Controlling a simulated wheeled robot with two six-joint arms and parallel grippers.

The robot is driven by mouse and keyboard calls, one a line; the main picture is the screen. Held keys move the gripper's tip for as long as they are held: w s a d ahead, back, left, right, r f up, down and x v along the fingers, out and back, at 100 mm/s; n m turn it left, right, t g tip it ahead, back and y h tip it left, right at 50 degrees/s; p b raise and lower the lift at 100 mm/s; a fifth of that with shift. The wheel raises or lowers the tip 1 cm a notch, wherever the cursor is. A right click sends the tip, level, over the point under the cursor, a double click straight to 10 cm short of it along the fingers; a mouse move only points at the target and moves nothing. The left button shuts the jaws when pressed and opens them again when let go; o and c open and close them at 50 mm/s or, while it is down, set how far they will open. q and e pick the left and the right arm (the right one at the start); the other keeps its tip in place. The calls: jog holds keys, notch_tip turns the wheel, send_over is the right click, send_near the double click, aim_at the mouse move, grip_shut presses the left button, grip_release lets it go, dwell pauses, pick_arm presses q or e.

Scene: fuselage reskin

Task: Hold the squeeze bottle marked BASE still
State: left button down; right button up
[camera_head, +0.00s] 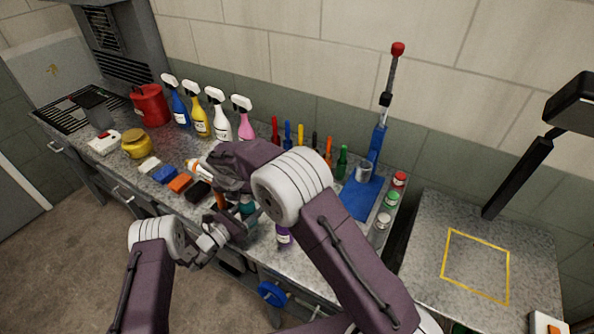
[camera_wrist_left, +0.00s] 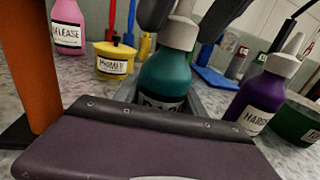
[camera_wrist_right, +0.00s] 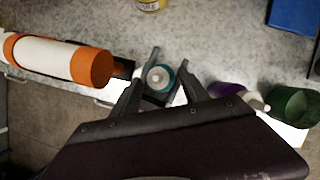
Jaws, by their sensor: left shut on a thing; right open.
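The teal squeeze bottle (camera_wrist_left: 165,75) stands upright in the left wrist view, its white nozzle at the top and its label partly hidden, with only "BA" readable. My left gripper (camera_wrist_left: 163,98) is shut around its body. In the head view a bit of the teal bottle (camera_head: 248,207) shows between my arms. My right gripper (camera_wrist_right: 168,75) is open above the bottle, its fingers on either side of the white nozzle (camera_wrist_right: 158,77) in the right wrist view. In the head view my right wrist hides most of the bottle. Whether the right fingers touch it I cannot tell.
A purple bottle (camera_wrist_left: 262,98) and a dark green tin (camera_wrist_left: 297,121) stand to the right. An orange and white cylinder (camera_wrist_right: 60,58) lies close by on the left. Spray bottles (camera_head: 220,118) and coloured tools line the back. The counter with a yellow outline (camera_head: 475,266) is clear inside it.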

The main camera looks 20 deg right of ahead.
jog(key=v, duration=1.1)
jog(key=w+d+f+m+h, duration=0.2)
jog(key=d+m+h, duration=0.7)
jog(key=d, duration=0.9)
jog(key=shift+m, duration=0.5)
jog(key=shift+f, duration=0.2)
